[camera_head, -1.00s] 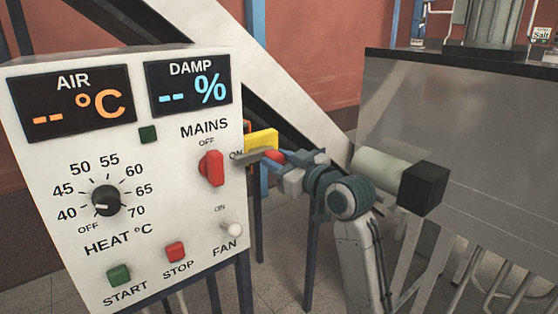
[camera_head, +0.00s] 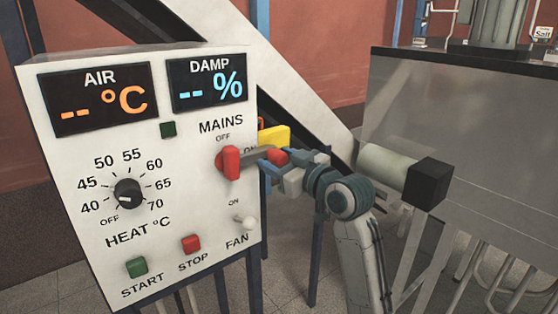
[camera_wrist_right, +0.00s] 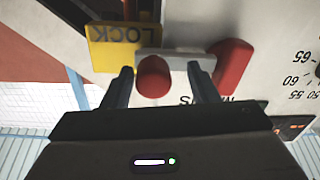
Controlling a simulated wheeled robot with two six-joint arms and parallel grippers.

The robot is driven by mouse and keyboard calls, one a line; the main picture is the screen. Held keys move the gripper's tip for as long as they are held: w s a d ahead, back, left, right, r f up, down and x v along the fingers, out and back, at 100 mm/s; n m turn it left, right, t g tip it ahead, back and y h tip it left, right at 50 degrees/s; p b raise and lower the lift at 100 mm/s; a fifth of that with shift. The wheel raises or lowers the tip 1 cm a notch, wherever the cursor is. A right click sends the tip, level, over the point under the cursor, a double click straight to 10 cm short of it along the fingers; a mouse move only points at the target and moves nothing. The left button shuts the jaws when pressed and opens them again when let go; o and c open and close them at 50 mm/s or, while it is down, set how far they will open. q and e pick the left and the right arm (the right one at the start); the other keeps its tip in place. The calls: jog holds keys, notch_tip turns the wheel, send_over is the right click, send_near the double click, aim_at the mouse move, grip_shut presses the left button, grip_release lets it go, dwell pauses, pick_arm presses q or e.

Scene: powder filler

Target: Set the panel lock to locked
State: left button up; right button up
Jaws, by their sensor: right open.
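The control panel (camera_head: 70,180) has a yellow LOCK plate (camera_head: 275,136) at its right edge. The plate also shows in the right wrist view (camera_wrist_right: 125,45). A grey lock bar (camera_head: 258,154) with a round red knob (camera_head: 279,156) sits beside it. In the wrist view the bar (camera_wrist_right: 190,62) reaches up to the red mains switch (camera_wrist_right: 232,68); whether they touch is unclear. My right gripper (camera_head: 274,162) is at the knob. In the wrist view its fingers (camera_wrist_right: 160,85) are open, one on each side of the red knob (camera_wrist_right: 153,77). My left gripper is not in view.
The red mains switch (camera_head: 230,162) stands close left of my right gripper. A fan toggle (camera_head: 245,222), heat dial (camera_head: 128,193), and start (camera_head: 136,266) and stop (camera_head: 191,244) buttons are on the panel. A large grey machine (camera_head: 470,140) stands to the right.

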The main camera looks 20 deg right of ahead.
jog(key=shift+s+d+f+b, duration=0.1)
jog(key=shift+s+d+b, duration=0.2)
jog(key=shift+s+d, duration=0.15)
jog(key=b+v, duration=0.3)
jog(key=v, duration=0.6)
jog(key=shift+s+a, duration=0.2)
jog(key=shift+s, duration=0.25)
